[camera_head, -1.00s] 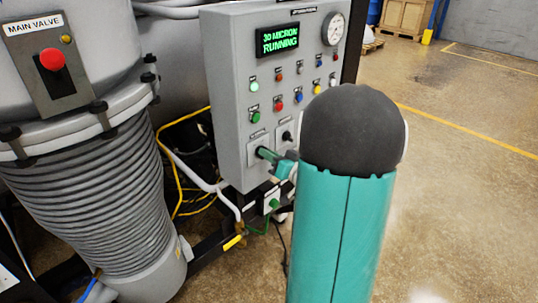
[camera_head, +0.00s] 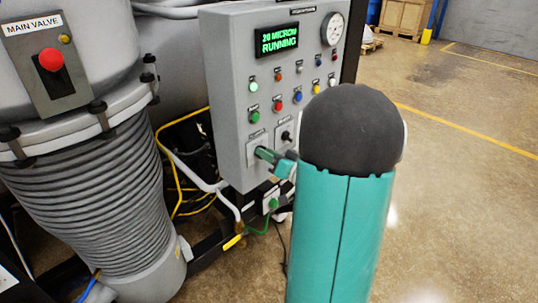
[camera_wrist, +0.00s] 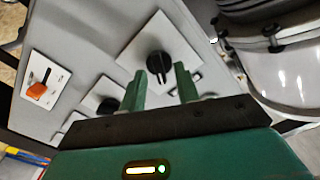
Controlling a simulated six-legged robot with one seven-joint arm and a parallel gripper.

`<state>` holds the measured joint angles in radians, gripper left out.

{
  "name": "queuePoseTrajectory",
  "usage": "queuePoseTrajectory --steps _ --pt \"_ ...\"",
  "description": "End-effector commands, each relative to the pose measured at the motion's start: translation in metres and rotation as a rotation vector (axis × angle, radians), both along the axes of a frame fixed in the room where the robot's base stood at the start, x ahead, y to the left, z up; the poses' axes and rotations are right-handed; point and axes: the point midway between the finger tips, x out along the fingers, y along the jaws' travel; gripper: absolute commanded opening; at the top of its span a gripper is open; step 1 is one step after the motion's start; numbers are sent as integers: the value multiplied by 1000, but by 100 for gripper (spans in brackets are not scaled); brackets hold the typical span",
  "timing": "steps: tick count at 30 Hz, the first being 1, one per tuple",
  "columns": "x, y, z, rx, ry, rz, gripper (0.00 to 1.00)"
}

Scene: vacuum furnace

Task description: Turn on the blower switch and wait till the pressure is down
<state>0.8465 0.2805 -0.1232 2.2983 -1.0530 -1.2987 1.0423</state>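The grey control panel (camera_head: 228,100) stands at the centre of the head view. Its display (camera_head: 277,39) reads 20 MICRON RUNNING in green. A round pressure gauge (camera_head: 332,29) sits at its top right. My gripper (camera_head: 262,153) is at a lower switch plate and hides that switch in the head view. In the wrist view my gripper (camera_wrist: 160,72) is open, its two green fingers apart, with a black rotary switch (camera_wrist: 159,62) on a white plate between and beyond the tips. Whether the fingers touch it I cannot tell. The switch's label is not readable.
A second black switch (camera_head: 286,137) sits right of my gripper, below several coloured buttons and lamps. A MAIN VALVE box with a red button (camera_head: 51,59) is on the vessel at left. A ribbed bellows (camera_head: 90,205) stands below. Open floor (camera_head: 460,160) lies at right.

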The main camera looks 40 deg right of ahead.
Motion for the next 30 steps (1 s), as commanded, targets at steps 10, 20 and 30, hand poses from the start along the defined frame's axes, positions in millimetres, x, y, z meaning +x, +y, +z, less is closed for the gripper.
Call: queuePoseTrajectory --steps 10,20,30 --pt "-25 -1 1 -1 -1 -3 32" --pt "-98 -4 0 -1 0 -6 32" --pt "-137 -4 0 0 0 0 32"
